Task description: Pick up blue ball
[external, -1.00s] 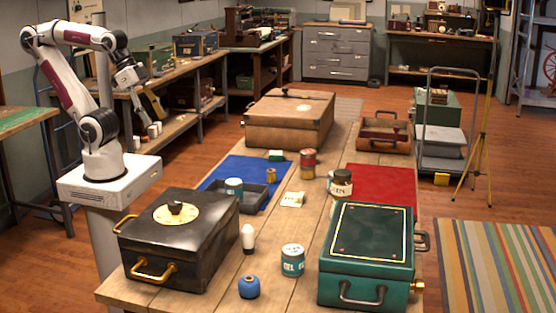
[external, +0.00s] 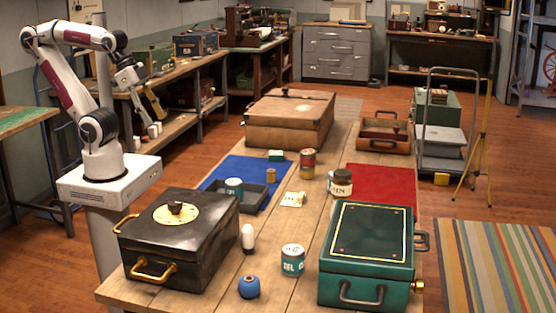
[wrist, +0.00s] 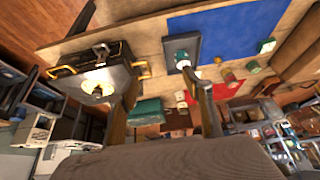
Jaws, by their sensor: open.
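The blue ball (external: 249,287) rests on the wooden table near its front edge in the external view, between the black case and the green case. It looks round, with a darker patch on top. My gripper (external: 151,104) is raised at the upper left, beyond the table's left side and far from the ball. Its fingers are apart and empty. The wrist view shows the two fingers (wrist: 164,104) spread, with the table beyond them. I cannot make out the ball in the wrist view.
A black case (external: 180,240) stands left of the ball and a green case (external: 367,253) right. A white bulb-like item (external: 248,238) and a labelled tin (external: 293,260) stand close behind the ball. A grey tray (external: 258,194) and a brown case (external: 290,122) are farther back.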

